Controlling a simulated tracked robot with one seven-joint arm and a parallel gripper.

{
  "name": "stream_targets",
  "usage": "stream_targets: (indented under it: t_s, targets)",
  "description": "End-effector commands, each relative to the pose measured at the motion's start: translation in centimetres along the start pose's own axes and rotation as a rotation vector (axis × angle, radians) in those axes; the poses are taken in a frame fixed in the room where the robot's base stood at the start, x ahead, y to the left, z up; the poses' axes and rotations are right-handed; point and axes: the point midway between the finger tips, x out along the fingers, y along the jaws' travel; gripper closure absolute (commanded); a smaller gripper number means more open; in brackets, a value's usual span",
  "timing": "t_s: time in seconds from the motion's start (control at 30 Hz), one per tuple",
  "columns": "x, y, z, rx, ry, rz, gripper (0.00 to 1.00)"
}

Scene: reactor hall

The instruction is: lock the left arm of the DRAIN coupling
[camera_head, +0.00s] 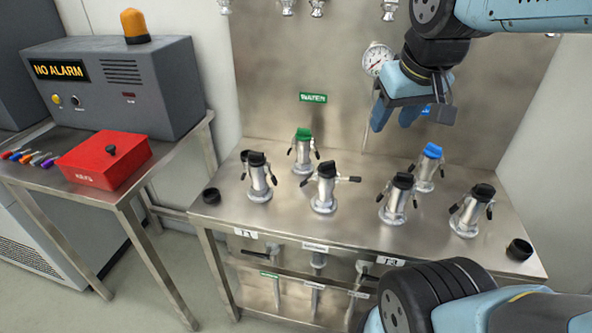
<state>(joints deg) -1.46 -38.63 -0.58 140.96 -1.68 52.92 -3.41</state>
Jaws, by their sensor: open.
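Several silver couplings stand upright on the steel bench (290,222). The front middle coupling (325,190) has a black cap; one arm sticks out level to the right, and its other arm hangs down at the left. The other couplings appear to have their arms folded down. My gripper (394,121) is open and empty, high above the back of the bench, in front of the steel back panel, and clear of all couplings.
A green-capped coupling (303,152) and a blue-capped one (428,168) stand behind; black-capped ones (258,178), (398,198), (470,211) flank the middle. Loose black caps (211,195), (519,249) lie at the bench ends. A gauge (377,59) hangs behind my gripper. A red box (104,160) sits left.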

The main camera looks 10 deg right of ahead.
Motion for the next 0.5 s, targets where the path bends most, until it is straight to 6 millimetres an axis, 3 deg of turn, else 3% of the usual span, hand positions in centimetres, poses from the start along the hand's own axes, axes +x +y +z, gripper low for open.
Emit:
stream_targets:
  t_s: [0.5]
  targets:
    - [6.9, -4.2, -8.8, -0.464, -0.309, 0.009, 0.53]
